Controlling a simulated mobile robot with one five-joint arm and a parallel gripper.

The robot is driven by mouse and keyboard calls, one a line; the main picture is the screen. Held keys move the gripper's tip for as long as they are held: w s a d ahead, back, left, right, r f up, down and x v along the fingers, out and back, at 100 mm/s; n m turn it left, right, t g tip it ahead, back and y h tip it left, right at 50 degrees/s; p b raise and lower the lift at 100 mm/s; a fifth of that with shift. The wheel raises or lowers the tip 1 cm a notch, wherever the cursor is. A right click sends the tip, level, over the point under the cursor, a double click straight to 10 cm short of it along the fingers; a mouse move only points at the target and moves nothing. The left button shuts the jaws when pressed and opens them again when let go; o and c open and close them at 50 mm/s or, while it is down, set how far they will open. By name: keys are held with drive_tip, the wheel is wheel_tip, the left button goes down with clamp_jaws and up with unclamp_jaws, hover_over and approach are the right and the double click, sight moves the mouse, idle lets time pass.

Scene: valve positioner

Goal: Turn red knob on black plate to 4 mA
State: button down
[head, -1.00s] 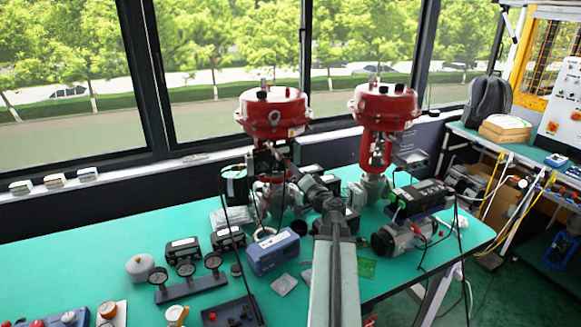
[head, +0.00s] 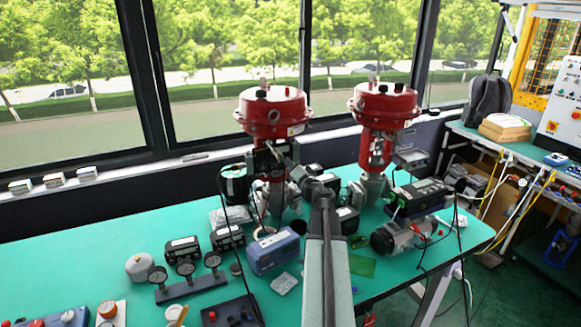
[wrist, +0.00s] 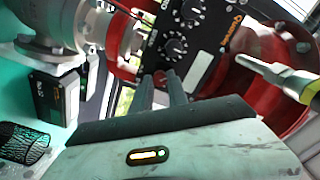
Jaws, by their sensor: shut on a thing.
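The black plate (wrist: 203,62) fills the upper middle of the wrist view, tilted, with orange and white print. It has two black dials with white scale marks, one (wrist: 173,47) just above my fingertips. The red knob (wrist: 159,73) shows as a small red patch between the fingertips of my gripper (wrist: 160,78), which is shut on it. The fingers hide most of it, and its pointer and the 4 mA mark cannot be read. In the head view the plate (head: 263,160) is on the left red-topped valve, with my gripper (head: 287,165) against its front.
A screwdriver-like tool (wrist: 270,75) with a yellow-green handle lies close right of the plate. A grey valve body (wrist: 50,25) and a black box (wrist: 55,97) are at left.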

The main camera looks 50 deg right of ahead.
drive_tip(key=shift+m, duration=0.4)
drive_tip(key=m, duration=0.7)
drive_tip(key=shift+d+m, duration=0.1)
drive_tip(key=shift+m, duration=0.3)
drive_tip(key=c, duration=1.3)
unclamp_jaws()
